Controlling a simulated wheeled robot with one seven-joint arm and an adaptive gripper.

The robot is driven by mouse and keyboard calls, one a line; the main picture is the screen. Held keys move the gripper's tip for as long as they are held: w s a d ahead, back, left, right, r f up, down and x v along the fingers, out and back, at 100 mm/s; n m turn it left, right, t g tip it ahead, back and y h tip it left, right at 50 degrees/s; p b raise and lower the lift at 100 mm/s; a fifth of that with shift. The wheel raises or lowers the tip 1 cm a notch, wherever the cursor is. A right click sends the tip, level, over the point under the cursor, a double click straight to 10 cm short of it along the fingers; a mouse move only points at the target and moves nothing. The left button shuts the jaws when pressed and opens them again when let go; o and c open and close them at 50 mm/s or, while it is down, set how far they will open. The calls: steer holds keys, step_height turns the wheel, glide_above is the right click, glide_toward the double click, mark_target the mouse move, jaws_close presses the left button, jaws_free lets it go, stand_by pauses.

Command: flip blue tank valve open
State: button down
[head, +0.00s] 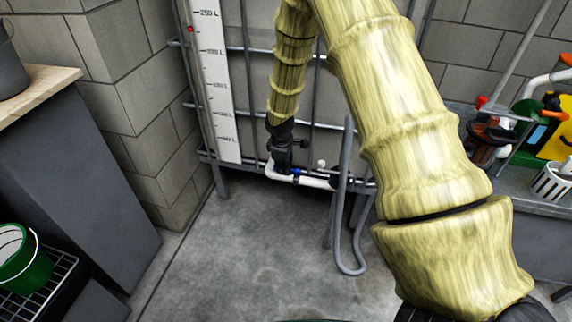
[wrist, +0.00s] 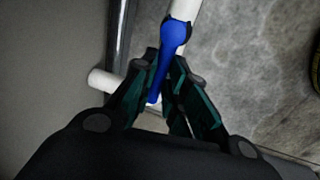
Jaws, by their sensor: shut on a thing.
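The blue valve handle (wrist: 173,45) sits on a white pipe (wrist: 187,10) in the wrist view. Its lever runs down between the fingers of my gripper (wrist: 168,88), which are closed around it near its lower part. In the head view a small blue part of the valve (head: 296,172) shows on the white pipe (head: 315,182) low against the tank frame. My gripper (head: 281,160) is down at that pipe and hides part of it. The lever's end lies between the fingers and is partly hidden.
A grey metal frame (head: 219,178) and a white litre scale (head: 214,80) stand behind the pipe. A bent grey tube stand (head: 346,240) is right of the valve. A dark cabinet (head: 85,170) stands left. The concrete floor (head: 235,255) in front is clear.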

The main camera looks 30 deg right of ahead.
steer(key=c, duration=1.4)
jaws_free()
steer(key=shift+c, duration=0.2)
steer(key=shift+r, duration=0.1)
step_height(320, 180, up, 12)
steer(key=s+a, duration=0.1)
steer(key=shift+s+a+f, duration=0.2)
steer(key=shift+s+a, duration=0.1)
steer(key=shift+s, duration=0.05)
steer(key=shift+f, duration=0.1)
